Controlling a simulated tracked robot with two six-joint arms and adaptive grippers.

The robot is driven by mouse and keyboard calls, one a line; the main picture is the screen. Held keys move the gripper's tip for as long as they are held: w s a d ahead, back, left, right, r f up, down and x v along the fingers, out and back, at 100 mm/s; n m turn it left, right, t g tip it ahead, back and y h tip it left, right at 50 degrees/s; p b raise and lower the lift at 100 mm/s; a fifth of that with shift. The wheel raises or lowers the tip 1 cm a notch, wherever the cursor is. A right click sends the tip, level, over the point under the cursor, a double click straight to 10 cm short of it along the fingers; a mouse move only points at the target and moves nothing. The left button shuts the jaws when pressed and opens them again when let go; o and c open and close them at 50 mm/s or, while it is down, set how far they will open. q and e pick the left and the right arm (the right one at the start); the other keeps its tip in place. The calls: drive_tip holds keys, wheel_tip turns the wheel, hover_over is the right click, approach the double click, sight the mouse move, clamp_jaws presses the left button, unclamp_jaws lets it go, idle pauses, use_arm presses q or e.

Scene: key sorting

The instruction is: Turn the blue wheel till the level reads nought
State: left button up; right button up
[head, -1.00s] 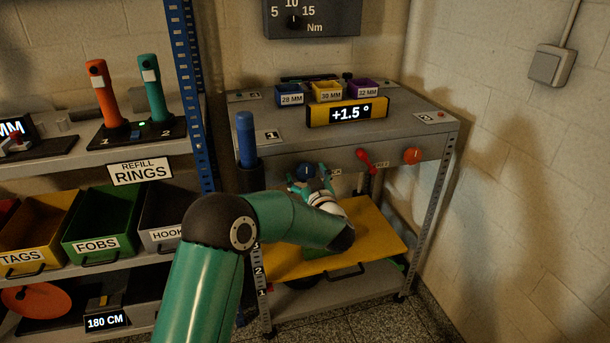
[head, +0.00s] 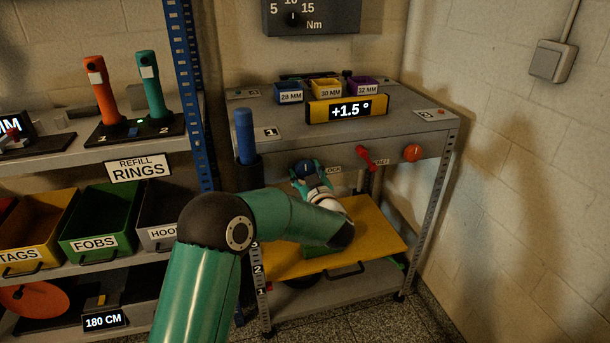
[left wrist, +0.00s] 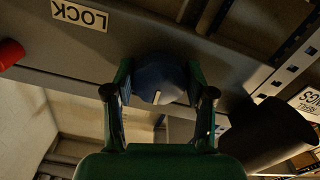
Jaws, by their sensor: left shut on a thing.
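The blue wheel (head: 305,168) sits on the front face of the grey workbench, left of the LOCK label. My left gripper (head: 308,174) is at the wheel, its fingers on either side of it. In the left wrist view the blue wheel (left wrist: 160,82) lies between the two fingers of the left gripper (left wrist: 160,95), which are shut on it. A pale mark shows on the wheel's face. The level display (head: 347,110) on the bench top reads +1.5 °. My right gripper is not in view.
A red lever (head: 371,159) and an orange knob (head: 412,153) are on the bench front, right of the wheel. A blue handle (head: 245,138) stands in a dark holder at the left corner. A yellow shelf (head: 370,235) lies below. Small bins stand behind the display.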

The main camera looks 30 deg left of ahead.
use_arm(q)
drive_tip(key=shift+d+f+n+b, duration=0.1)
drive_tip(key=shift+f+n+b, duration=0.1)
drive_tip(key=shift+n+b, duration=0.55)
drive_tip(key=n+b, duration=0.9)
drive_tip(key=shift+f+n+b, duration=0.15)
drive_tip(key=shift+n+b, duration=0.2)
drive_tip(key=n+b, duration=0.5)
drive_tip(key=n, duration=0.1)
drive_tip(key=n+b, duration=0.3)
drive_tip(key=shift+d+n, duration=0.1)
drive_tip(key=shift+n, duration=0.2)
drive_tip(key=shift+n+b, duration=0.6)
drive_tip(key=shift+n, duration=0.4)
